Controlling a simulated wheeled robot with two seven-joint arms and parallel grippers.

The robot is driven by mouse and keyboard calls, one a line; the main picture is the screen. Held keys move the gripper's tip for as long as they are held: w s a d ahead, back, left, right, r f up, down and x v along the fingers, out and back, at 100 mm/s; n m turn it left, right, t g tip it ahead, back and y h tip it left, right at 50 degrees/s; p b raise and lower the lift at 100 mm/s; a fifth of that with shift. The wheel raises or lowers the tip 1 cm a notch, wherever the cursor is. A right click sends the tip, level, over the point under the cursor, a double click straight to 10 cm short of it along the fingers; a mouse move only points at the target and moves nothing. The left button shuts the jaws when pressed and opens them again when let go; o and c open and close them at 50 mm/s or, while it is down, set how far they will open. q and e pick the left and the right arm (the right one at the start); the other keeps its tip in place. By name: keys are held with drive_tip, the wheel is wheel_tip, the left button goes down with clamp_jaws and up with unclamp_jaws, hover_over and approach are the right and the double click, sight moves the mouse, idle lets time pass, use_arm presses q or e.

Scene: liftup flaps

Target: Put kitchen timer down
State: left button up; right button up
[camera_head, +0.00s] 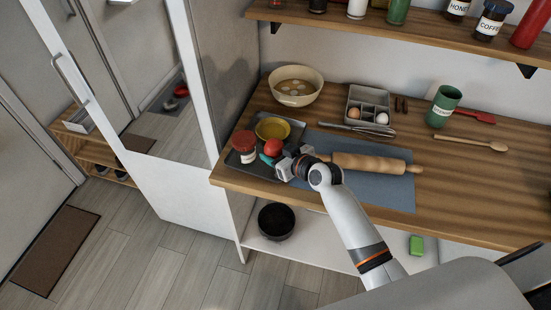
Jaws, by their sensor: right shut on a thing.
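My right gripper (281,164) is shut, low over the right edge of the dark grey tray at the left of the counter. Its fingertips are small and partly hidden by its own body. A round red thing (273,147), which looks like the kitchen timer, is right against the gripper's far side. I cannot make out clearly how the fingers sit on it or whether it touches the tray. My left gripper is not in view.
The grey tray (239,160) holds a red-lidded jar (243,146), a yellow bowl (273,129) and a teal item (266,158). A rolling pin (368,163) lies on the blue mat (390,190). Behind stand a cream bowl (295,86) and egg box (368,104).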

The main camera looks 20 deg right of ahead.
drive_tip(key=shift+f, duration=1.9)
drive_tip(key=o, duration=1)
drive_tip(key=shift+s+r, duration=0.1)
drive_tip(key=shift+r, duration=0.05)
drive_tip(key=b+v, duration=0.1)
drive_tip(key=v, duration=1)
drive_tip(key=shift+s+d+r, duration=0.15)
drive_tip(key=shift+s+d, duration=0.05)
drive_tip(key=shift+s, duration=0.1)
